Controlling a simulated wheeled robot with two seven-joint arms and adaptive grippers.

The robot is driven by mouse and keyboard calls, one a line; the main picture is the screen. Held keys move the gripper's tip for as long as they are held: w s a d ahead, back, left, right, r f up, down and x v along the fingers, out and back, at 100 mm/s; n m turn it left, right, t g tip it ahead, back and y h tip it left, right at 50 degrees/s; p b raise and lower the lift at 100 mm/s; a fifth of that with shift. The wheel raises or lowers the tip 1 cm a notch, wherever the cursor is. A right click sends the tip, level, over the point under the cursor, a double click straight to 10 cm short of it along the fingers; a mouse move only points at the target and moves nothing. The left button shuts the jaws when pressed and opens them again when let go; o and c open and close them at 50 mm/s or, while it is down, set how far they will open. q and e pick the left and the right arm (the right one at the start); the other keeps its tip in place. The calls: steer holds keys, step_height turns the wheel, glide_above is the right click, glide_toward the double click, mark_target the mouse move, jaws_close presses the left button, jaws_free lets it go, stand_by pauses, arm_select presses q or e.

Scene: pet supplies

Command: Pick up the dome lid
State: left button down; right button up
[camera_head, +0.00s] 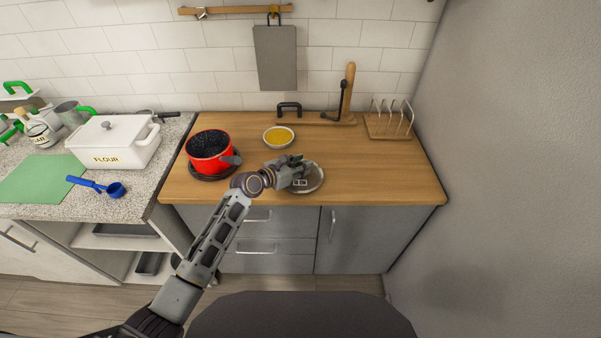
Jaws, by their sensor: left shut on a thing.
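The dome lid (316,184) is a round, silvery-grey disc on the wooden counter near its front edge, right of the red pot. My left gripper (300,177) is over the lid and shut on it. The fingers and the gripper body cover the middle and left of the lid, so its knob is hidden. I cannot tell whether the lid touches the counter. My right gripper is not in view.
A red pot (207,146) stands on a dark round base at the left. A bowl of yellow food (278,137) is just behind the gripper. A wooden rack (388,127) stands at the back right. The counter's right front (390,180) is clear.

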arm_select(q)
steer(key=shift+f, duration=0.15)
steer(key=shift+r+p, duration=0.3)
steer(key=shift+r, duration=4.8)
